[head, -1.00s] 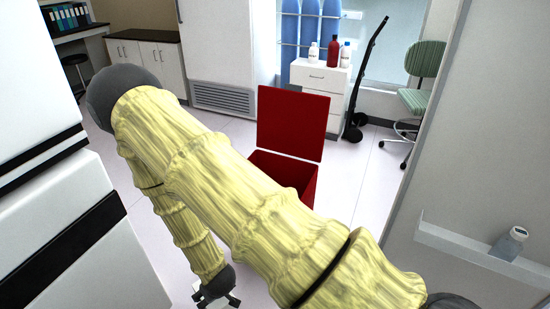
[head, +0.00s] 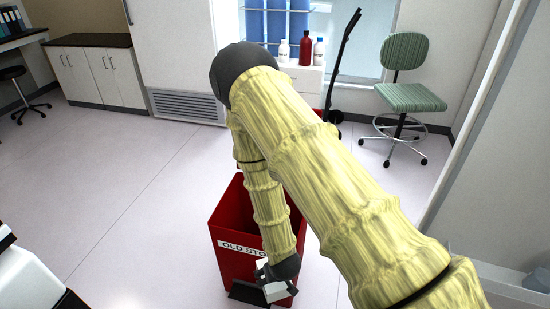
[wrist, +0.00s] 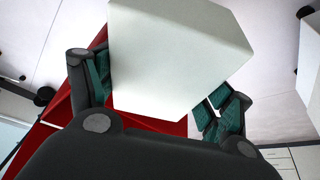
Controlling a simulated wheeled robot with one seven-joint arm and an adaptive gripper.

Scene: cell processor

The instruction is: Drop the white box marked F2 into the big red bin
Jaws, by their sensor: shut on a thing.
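My gripper (head: 262,284) is shut on a white box (head: 277,291), whose sides sit between the dark fingers in the wrist view (wrist: 180,58). No marking shows on the visible faces. The big red bin (head: 226,222) stands on the floor, with a label beginning "OLD STO" on its front. In the wrist view red bin walls (wrist: 60,108) show behind the box. I cannot tell whether the box is over the opening.
A white drawer cabinet with bottles (head: 305,50) and a black hand truck (head: 340,70) stand behind the bin. A green chair (head: 410,96) is at the back right. A white machine (head: 25,280) is at the lower left. The floor left of the bin is clear.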

